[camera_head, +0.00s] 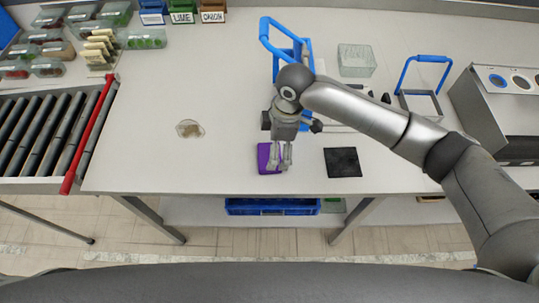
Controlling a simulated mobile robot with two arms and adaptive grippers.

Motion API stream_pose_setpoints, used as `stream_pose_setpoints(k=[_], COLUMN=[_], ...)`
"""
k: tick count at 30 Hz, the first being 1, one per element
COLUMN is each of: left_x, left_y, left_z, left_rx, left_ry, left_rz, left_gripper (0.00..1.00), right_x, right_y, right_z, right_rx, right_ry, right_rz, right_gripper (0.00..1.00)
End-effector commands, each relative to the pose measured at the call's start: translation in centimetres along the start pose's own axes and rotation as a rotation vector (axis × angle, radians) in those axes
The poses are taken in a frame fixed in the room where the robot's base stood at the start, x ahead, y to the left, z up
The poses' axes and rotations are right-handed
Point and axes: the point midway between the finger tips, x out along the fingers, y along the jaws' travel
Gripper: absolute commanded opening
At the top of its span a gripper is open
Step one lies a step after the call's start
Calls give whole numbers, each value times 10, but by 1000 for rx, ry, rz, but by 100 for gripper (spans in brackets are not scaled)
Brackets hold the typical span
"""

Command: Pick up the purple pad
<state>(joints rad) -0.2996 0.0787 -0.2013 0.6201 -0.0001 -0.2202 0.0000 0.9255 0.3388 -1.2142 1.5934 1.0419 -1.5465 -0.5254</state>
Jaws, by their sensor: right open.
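The purple pad (265,163) lies flat near the front edge of the white table. My right gripper (279,168) is over the pad's right part, with its fingers pointing down at it and hiding that part. The gripper is open, and I cannot tell whether the fingertips touch the pad. My left gripper does not show.
A black pad (343,162) lies to the right. A blue-handled carrier (275,45) stands behind my gripper. A roller conveyor (50,135) with a red bar is at the left. A small brownish patch (190,129) lies on the otherwise clear left table area (190,85).

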Motion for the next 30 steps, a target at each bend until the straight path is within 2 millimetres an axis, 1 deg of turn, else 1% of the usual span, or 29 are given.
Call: stream_pose_setpoints(k=[2,7,9,12,15,20,21,23,28,30], left_x=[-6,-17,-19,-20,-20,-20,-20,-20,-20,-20], left_y=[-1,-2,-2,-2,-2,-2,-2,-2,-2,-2], left_z=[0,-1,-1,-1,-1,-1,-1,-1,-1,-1], left_rx=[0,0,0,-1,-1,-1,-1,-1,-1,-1], left_ry=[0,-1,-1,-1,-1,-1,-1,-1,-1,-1], left_rz=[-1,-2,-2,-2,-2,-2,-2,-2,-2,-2], left_gripper=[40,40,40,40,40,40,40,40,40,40], right_x=[5,26,36,46,50,50,50,50,50,50], right_y=[1,3,3,4,4,4,4,4,4,4], right_z=[-2,-6,-6,-6,-5,-5,-5,-5,-5,-5], right_rx=[1,1,1,1,1,0,0,0,0,0], right_ry=[0,0,0,1,0,0,0,0,1,1], right_rz=[-2,-2,-2,-1,0,1,1,1,1,1], right_gripper=[100,100,100,100,100,100,99,91,69,67])
